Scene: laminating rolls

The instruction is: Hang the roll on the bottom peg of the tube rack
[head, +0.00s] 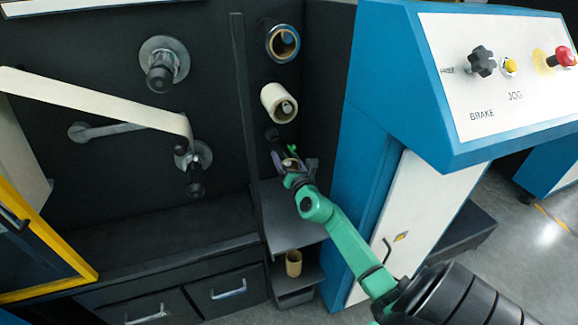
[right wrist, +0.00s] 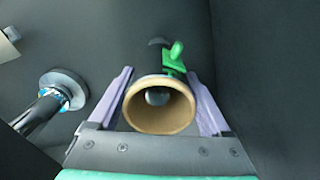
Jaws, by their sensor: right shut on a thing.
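The tube rack (head: 240,90) is a dark upright panel with a column of pegs. A blue-and-silver roll (head: 283,40) hangs on the top peg and a cream roll (head: 279,102) on the one below it. My right gripper (head: 290,164) is at the bottom peg's place, below the cream roll. In the right wrist view its pale purple fingers (right wrist: 160,103) are shut on a brown tube-like roll (right wrist: 136,117), open end facing the camera. A grey rounded end (right wrist: 158,97), apparently the peg's, shows inside the bore. How deep it sits is hidden. My left gripper is not in view.
A green part (right wrist: 176,55) shows just behind the roll. A small brown tube (head: 293,262) stands on a low shelf. The blue machine cabinet (head: 360,130) closes in on the right. A metal spindle (right wrist: 50,103) projects on the left in the wrist view.

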